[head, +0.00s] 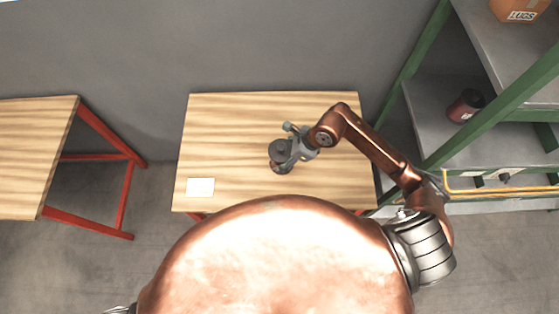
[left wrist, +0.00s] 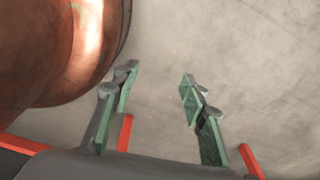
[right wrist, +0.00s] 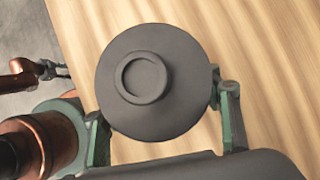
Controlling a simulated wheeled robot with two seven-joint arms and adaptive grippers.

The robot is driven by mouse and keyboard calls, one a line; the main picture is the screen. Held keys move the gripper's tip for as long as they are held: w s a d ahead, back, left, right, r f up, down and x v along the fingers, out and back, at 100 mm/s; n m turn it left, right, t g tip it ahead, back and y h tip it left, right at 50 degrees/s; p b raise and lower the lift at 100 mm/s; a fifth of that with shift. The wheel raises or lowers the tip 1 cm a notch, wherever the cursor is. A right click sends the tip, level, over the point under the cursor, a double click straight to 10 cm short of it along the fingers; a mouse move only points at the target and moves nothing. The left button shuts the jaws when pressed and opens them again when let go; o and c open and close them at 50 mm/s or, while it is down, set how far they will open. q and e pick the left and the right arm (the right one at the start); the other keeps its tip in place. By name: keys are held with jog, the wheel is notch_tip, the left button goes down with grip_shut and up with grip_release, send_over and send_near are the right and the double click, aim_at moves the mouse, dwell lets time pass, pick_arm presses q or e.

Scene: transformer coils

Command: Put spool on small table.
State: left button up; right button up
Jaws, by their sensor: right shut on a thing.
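The spool (head: 280,150) is dark grey with a round flange. It is at the middle of the small wooden table (head: 230,125) in the head view. In the right wrist view the spool (right wrist: 175,100) faces the camera with its round hub, and the wood is behind it. My right gripper (right wrist: 163,108) is shut on the spool, one finger on each side. I cannot tell whether the spool touches the tabletop. My left gripper (left wrist: 157,92) is open and empty above bare floor. The table's near edge is partly hidden by my body.
A white card (head: 200,187) lies at the table's front left. Another wooden table (head: 35,150) with red legs stands at the left. A green-framed shelf (head: 425,95) at the right holds a dark reddish reel (head: 465,106) and an orange box (head: 518,10). The table's back left is clear.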

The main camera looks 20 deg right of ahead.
jog(key=shift+w+a+f, duration=0.1)
jog(key=shift+a+f, duration=0.1)
jog(key=shift+a, duration=0.1)
notch_tip(320, 180, down, 3)
jog(key=shift+a+f, duration=0.1)
jog(key=shift+f, duration=0.1)
pick_arm(q)
jog(key=shift+s, duration=1.1)
jog(key=shift+w, duration=0.15)
pick_arm(e)
jog(key=shift+w, duration=0.1)
jog(key=shift+f, duration=0.1)
pick_arm(q)
jog(key=shift+w, duration=0.35)
pick_arm(e)
jog(key=o, duration=1.8)
